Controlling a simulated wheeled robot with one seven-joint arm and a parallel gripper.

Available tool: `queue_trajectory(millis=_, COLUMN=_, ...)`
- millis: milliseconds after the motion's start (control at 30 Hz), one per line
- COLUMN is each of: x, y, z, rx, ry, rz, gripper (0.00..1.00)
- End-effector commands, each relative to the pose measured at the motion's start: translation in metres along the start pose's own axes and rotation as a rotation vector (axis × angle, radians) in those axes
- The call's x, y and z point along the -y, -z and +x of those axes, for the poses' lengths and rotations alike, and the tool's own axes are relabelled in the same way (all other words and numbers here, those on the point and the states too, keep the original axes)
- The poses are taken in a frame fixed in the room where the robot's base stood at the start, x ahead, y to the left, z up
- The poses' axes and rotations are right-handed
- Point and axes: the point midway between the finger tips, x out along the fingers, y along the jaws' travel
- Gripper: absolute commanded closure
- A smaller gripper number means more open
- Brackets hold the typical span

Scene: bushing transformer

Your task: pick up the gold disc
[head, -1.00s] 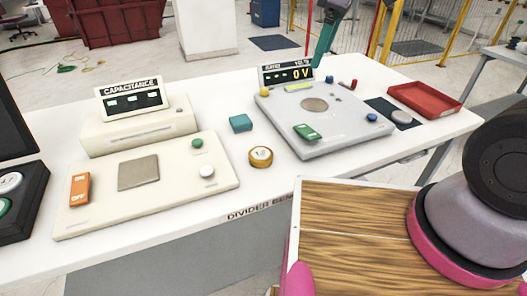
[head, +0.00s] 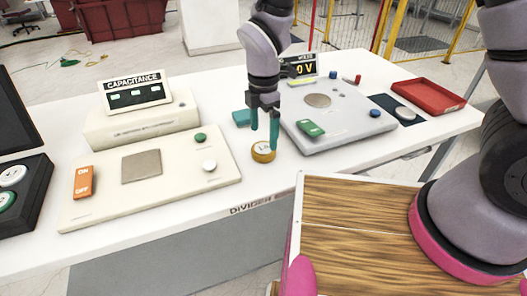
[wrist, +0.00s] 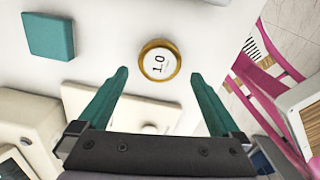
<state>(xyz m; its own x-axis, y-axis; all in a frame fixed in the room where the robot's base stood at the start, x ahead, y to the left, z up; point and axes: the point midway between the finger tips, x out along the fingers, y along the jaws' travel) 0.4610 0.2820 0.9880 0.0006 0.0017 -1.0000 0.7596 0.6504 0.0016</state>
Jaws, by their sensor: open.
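The gold disc (head: 263,152) lies flat on the white table between the two instruments. It has a gold rim and a white face, marked "1.0" in the wrist view (wrist: 160,61). My gripper (head: 264,134) is open and empty, pointing down just above and behind the disc in the head view. In the wrist view its two teal fingers (wrist: 158,76) are spread wide, and the disc shows just beyond the gap between their tips. The fingers do not appear to touch it.
A teal block (head: 241,117) sits close behind the disc. The cream capacitance instrument (head: 222,185) is to the left, and the grey volt instrument (head: 350,130) is to the right. A red tray (head: 428,95) is at the far right. Bare table lies in front of the disc.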

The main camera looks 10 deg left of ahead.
Motion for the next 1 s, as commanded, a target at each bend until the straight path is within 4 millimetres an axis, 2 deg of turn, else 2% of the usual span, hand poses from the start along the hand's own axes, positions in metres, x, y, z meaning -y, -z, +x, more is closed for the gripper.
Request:
queue_trajectory(millis=200, x=0.001, y=-0.001, z=0.034, rx=0.002, ry=0.005, rz=0.002, gripper=0.0)
queue_trajectory(millis=300, x=0.0, y=-0.001, z=0.044, rx=0.001, ry=0.003, rz=0.002, gripper=0.0)
queue_trajectory(millis=567, x=0.0, y=-0.001, z=0.047, rx=0.001, ry=0.001, rz=0.001, gripper=0.0)
queue_trajectory(millis=600, x=0.0, y=-0.001, z=0.047, rx=0.001, ry=0.001, rz=0.001, gripper=0.08)
queue_trajectory(millis=667, x=0.0, y=-0.001, z=0.047, rx=0.001, ry=0.001, rz=0.001, gripper=0.31)
queue_trajectory(millis=800, x=0.0, y=-0.001, z=0.047, rx=0.001, ry=0.001, rz=0.001, gripper=0.84)
queue_trajectory(millis=833, x=0.0, y=-0.001, z=0.047, rx=0.001, ry=0.001, rz=0.001, gripper=0.94)
queue_trajectory(millis=1000, x=0.0, y=-0.001, z=0.047, rx=0.001, ry=0.001, rz=0.001, gripper=0.94)
